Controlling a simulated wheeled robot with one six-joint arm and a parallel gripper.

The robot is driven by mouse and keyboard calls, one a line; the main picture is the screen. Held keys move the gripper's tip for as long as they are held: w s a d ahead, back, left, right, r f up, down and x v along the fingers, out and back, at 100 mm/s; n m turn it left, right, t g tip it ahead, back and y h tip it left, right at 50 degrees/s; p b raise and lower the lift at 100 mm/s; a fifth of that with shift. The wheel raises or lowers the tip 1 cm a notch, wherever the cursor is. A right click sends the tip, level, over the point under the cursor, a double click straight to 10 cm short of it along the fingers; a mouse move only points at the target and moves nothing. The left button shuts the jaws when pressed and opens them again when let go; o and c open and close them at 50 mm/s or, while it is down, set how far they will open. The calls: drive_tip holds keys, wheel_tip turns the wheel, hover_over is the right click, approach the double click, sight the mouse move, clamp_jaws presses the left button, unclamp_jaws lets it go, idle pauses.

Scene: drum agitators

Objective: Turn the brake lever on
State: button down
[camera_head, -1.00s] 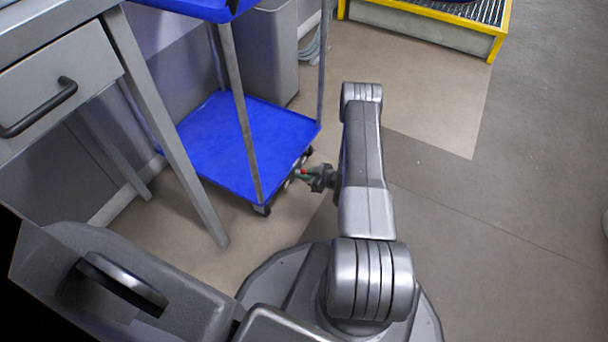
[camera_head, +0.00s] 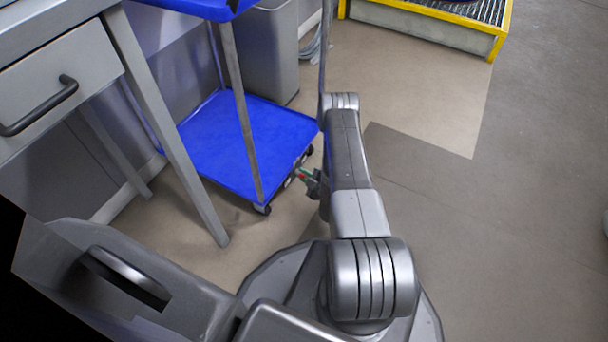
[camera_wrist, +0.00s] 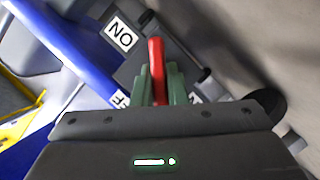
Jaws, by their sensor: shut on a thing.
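The brake lever (camera_wrist: 156,58) is red and shows in the wrist view between the green fingers of my gripper (camera_wrist: 157,84), which are shut on it. In that view a white "ON" label (camera_wrist: 121,34) lies to the upper left of the lever. A partly hidden label ending in "F" (camera_wrist: 120,98) is at the lower left, and a third is mostly covered at right. In the head view my gripper (camera_head: 310,179) is low beside the near right edge of the blue cart's lower shelf (camera_head: 245,140), partly hidden by my arm. The lever's base is hidden.
The cart stands on casters (camera_head: 262,209), with its upper shelf (camera_head: 200,8) above. A workbench with a drawer (camera_head: 60,85) is at left. A grey bin (camera_head: 270,50) stands behind the cart. A yellow-framed grated platform (camera_head: 430,22) is at the back.

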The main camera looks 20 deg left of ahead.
drive_tip(key=n, duration=0.1)
drive_tip(key=n+t+y, duration=0.1)
drive_tip(key=n, duration=0.1)
drive_tip(key=shift+s+f+n+t, duration=0.1)
drive_tip(key=shift+f+n+t, duration=0.1)
drive_tip(key=shift+n+t, duration=0.1)
drive_tip(key=shift+f+n+t+y, duration=0.1)
drive_tip(key=shift+n+t+y, duration=0.3)
drive_tip(key=shift+n, duration=1.3)
drive_tip(key=c, duration=1.4)
unclamp_jaws()
drive_tip(key=shift+c, duration=0.2)
